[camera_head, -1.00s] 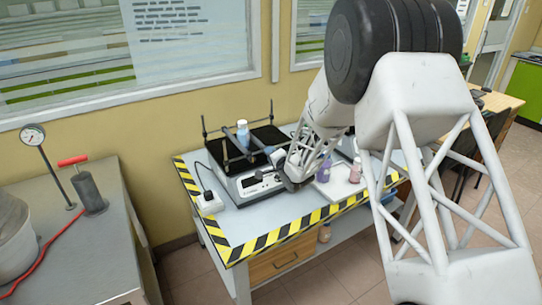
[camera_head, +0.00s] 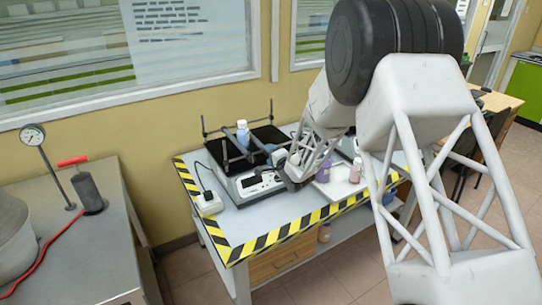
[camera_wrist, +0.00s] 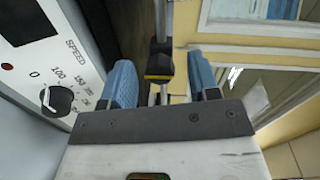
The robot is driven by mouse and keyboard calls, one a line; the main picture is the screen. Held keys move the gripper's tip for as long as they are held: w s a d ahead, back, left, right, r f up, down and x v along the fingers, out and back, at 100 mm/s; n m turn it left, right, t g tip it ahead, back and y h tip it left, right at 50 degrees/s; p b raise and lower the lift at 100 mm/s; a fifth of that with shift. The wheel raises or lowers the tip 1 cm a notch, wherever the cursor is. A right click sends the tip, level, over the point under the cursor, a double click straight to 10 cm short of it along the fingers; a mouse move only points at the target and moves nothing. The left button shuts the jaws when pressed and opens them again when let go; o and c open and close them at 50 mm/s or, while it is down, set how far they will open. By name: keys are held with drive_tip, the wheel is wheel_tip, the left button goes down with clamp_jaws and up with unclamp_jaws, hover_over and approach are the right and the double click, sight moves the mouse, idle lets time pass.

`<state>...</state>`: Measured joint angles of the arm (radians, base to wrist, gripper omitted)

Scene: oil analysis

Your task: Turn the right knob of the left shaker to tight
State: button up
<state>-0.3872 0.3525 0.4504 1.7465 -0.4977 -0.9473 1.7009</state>
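The left shaker (camera_head: 250,187) stands on the striped-edge table, with a black top, upright rods and dark clamp bars. My gripper (camera_head: 279,157) is at the shaker's right side in the head view. In the wrist view, my gripper (camera_wrist: 162,82) has its two blue fingertips apart. A black knob with a yellow band (camera_wrist: 158,65) on a thin rod shows between them, with a visible gap on each side. The head view hides this knob behind my arm.
The shaker's panel has a SPEED dial (camera_wrist: 58,99), left of my fingers. A purple bottle (camera_head: 323,172) and a pink bottle (camera_head: 355,171) stand to the right. A white power adapter (camera_head: 209,203) sits at the left. The table's front strip is clear.

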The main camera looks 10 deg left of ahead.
drive_tip(key=shift+s+d, duration=0.1)
idle(0.3)
drive_tip(key=v, duration=0.7)
drive_tip(key=shift+s+d, duration=0.2)
drive_tip(key=shift+r, duration=0.1)
idle(0.3)
drive_tip(key=s+d+r+n+g+h, duration=0.1)
drive_tip(key=s+d+r+h, duration=0.55)
drive_tip(key=d, duration=0.55)
drive_tip(key=s+d+r+n+g+h, duration=0.1)
drive_tip(key=s+d+r+h, duration=0.3)
drive_tip(key=s+d+r, duration=0.65)
drive_tip(key=s+d+r+n+g, duration=0.1)
drive_tip(key=s+d, duration=0.3)
drive_tip(key=s, duration=0.7)
drive_tip(key=s+d+n+g+h, duration=0.1)
drive_tip(key=s+d+g, duration=0.3)
drive_tip(key=s, duration=0.7)
drive_tip(key=s+d+r+n+g, duration=0.1)
drive_tip(key=s+d+n+g, duration=0.1)
drive_tip(key=s+d, duration=0.4)
drive_tip(key=s+n, duration=0.1)
drive_tip(key=s, duration=0.4)
drive_tip(key=shift+d+r, duration=0.2)
drive_tip(key=shift+r, duration=0.1)
drive_tip(key=shift+h, duration=0.35)
